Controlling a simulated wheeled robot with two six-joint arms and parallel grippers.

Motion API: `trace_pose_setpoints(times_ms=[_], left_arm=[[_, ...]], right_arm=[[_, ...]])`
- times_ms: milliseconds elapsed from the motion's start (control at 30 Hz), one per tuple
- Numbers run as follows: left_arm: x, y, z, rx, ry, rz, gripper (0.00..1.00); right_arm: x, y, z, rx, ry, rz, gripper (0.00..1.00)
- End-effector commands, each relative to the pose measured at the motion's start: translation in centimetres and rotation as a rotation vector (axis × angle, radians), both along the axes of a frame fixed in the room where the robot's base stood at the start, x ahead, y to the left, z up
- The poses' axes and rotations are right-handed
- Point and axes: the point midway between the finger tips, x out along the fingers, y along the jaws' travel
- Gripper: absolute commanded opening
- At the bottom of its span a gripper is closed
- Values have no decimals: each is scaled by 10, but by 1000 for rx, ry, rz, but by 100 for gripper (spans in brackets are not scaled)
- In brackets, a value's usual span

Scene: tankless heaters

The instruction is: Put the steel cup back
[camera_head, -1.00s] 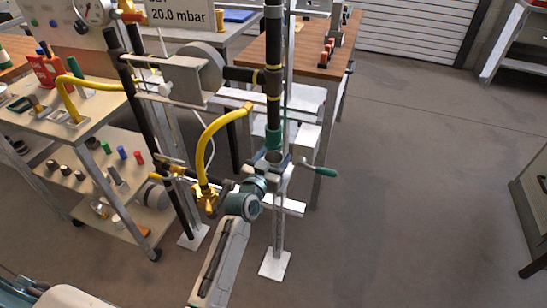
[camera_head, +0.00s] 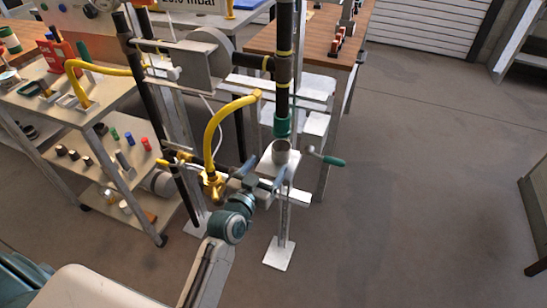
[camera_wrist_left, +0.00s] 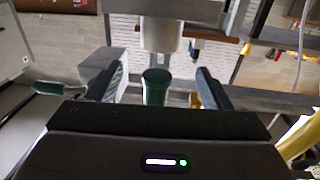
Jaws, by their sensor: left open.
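The steel cup (camera_head: 281,152) stands upright on the small white platform (camera_head: 291,170) of a stand, below the green lower end (camera_head: 282,126) of a black vertical pipe. My left gripper (camera_head: 264,171) is open and empty, in front of the cup and slightly lower left of it, apart from it. The wrist view appears upside down; there the cup (camera_wrist_left: 160,35) and green pipe end (camera_wrist_left: 155,86) lie between and beyond the open fingers (camera_wrist_left: 158,88). My right gripper is not in view.
A green-handled crank (camera_head: 328,160) sticks out right of the platform. A yellow hose (camera_head: 213,125) with a brass fitting is close left of my gripper. A cart (camera_head: 118,100) with tools stands left.

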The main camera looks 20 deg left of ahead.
Motion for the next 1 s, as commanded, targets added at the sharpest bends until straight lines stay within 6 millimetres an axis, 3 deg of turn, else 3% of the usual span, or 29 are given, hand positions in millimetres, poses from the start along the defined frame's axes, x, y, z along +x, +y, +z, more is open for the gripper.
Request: trace_pose_setpoints(times_ms=[133,333,433,467,567,700,800,900,1000], left_arm=[[-15,2,-1,0,0,0,73],[-19,2,0,0,0,0,73],[-23,2,-13,6,45,-11,73],[-27,1,-23,11,80,-19,73],[-51,3,-78,42,279,-51,73],[-122,20,-175,93,684,-58,73],[-182,40,-226,128,953,-16,73],[-233,60,-256,157,1155,41,73],[-266,74,-270,176,1279,88,73]], right_arm=[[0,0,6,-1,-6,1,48],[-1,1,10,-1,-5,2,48],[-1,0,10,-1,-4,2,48],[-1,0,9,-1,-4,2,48],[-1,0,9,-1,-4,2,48],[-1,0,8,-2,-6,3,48],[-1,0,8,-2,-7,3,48],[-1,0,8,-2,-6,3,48],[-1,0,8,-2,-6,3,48]])
